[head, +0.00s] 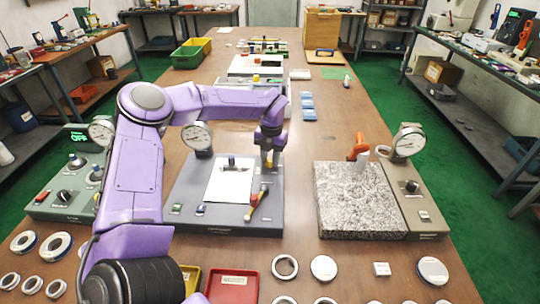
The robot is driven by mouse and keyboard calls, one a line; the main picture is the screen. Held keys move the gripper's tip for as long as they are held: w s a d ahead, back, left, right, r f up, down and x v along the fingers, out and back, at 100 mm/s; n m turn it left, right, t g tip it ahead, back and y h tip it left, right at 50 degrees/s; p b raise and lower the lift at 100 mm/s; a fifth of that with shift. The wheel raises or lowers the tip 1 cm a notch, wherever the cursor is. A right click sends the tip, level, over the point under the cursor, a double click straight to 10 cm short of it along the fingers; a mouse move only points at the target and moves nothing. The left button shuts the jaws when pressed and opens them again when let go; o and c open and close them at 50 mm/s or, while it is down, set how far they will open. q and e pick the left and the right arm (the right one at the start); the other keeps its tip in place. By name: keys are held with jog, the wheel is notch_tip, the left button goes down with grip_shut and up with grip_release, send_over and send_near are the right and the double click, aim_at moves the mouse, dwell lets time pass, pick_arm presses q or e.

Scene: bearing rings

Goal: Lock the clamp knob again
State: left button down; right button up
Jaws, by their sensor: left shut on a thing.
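My left arm reaches in from the left over the blue-grey gauge station (183,196). My left gripper (270,158) points down at the station's rear right corner. It is shut on a small part there, which I take to be the clamp knob; the fingers hide most of it, so its turn position cannot be told. A dial gauge (197,137) stands at the back of this station. A white sheet (229,182) lies on its top, with a small dark part on it. My right gripper is not in view.
A granite plate (357,198) with another dial gauge (409,140) stands to the right. A green station (70,187) is at left. Rings and discs lie in front, near a red tray (233,287).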

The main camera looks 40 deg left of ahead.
aim_at(271, 160)
pick_arm(q)
jog(key=shift+r+m+p, duration=0.1)
jog(key=shift+m+p, duration=0.25)
jog(key=shift+m, duration=0.95)
jog(key=c, duration=1.9)
grip_release()
jog(key=shift+m, duration=0.3)
grip_shut()
jog(key=o, duration=1.1)
grip_release()
jog(key=r, duration=0.5)
jog(key=r+b, duration=0.1)
jog(key=r, duration=0.4)
jog(key=shift+d+r, duration=0.2)
jog(key=shift+r, duration=0.05)
